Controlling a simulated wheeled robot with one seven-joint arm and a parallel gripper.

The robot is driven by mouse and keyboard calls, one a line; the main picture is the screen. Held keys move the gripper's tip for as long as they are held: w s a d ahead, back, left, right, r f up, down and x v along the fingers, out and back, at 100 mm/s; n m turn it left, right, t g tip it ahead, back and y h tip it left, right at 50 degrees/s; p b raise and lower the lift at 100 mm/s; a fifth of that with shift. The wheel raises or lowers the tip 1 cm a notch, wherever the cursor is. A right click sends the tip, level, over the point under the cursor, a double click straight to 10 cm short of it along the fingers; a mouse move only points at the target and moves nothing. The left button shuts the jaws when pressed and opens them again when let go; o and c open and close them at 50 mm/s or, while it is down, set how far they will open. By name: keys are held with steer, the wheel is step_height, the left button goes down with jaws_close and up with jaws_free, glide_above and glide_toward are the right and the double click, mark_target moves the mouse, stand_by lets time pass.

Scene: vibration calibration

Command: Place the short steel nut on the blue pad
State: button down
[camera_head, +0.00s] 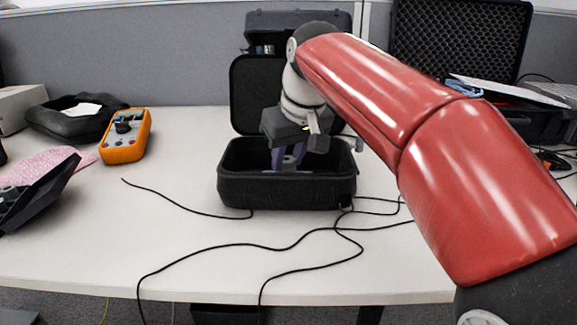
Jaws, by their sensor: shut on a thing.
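My gripper (287,163) reaches down into the open black case (285,193) in the middle of the table. Its bluish-purple fingers point down behind the case's front wall. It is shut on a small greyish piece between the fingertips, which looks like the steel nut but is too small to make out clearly. The fingertips' lower ends and most of the case floor are hidden by the front wall. I cannot make out a blue pad in this view.
An orange meter (126,136) stands at the left, near a black pouch (75,115) and a pink bubble-wrap piece (45,168). Black cables (245,246) cross the table in front of the case. A foam-lined case (460,40) stands open at the back right.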

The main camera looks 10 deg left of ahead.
steer(key=shift+f, duration=0.35)
steer(key=shift+f, duration=0.15)
steer(key=c, duration=1.1)
jaws_free()
steer(key=shift+r, duration=0.3)
steer(key=p+v, duration=0.3)
steer(key=v, duration=0.8)
steer(key=shift+r, duration=0.3)
steer(key=shift+s+d, duration=0.1)
steer(key=shift+s, duration=0.05)
